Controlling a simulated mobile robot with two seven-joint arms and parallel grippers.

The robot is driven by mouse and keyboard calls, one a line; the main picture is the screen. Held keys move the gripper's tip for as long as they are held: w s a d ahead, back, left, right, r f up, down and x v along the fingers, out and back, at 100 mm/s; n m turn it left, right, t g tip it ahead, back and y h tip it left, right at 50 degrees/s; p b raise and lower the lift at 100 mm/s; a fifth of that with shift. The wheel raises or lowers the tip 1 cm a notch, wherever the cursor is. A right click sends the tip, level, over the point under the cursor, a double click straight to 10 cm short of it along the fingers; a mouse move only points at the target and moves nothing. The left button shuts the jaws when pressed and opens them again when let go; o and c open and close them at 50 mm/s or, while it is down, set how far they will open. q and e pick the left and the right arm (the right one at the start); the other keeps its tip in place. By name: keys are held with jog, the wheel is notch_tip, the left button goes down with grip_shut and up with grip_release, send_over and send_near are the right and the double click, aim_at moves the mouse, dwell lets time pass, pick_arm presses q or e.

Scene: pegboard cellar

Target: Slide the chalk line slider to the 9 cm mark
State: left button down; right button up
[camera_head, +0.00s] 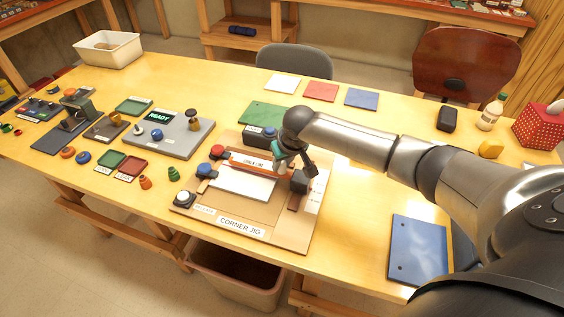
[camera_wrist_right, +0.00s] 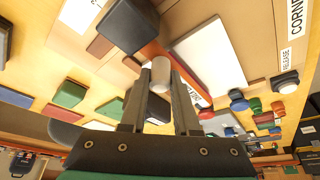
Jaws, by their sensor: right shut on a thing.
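The corner jig (camera_head: 262,215) is a tan board on the yellow bench, with an orange strip labelled "CHALK LINE" (camera_head: 253,161) along the far side of a white panel (camera_head: 240,184). My right gripper (camera_head: 288,166) is at the right end of this strip, pointing down. In the right wrist view its fingers are shut on a pale, rounded knob (camera_wrist_right: 160,72), which appears to be the chalk line slider, over the orange strip. The fingers hide much of the slider, and I cannot read any scale marks. My left gripper is not in view.
A dark block (camera_head: 299,182) stands on the jig close to the gripper. Red and blue knobs (camera_head: 205,169) and a white button (camera_head: 182,197) are at the jig's left. A grey panel reading "READY" (camera_head: 185,145) lies further left.

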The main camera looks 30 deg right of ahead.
grip_shut()
dwell(0.8)
jog(key=shift+s+a+r+p, duration=0.1)
jog(key=shift+s+a+p, duration=0.5)
jog(key=shift+p, duration=0.55)
jog(key=shift+s+a+p, duration=0.45)
jog(key=shift+a+p, duration=0.1)
jog(key=shift+p, duration=0.1)
jog(key=o, duration=0.8)
grip_release()
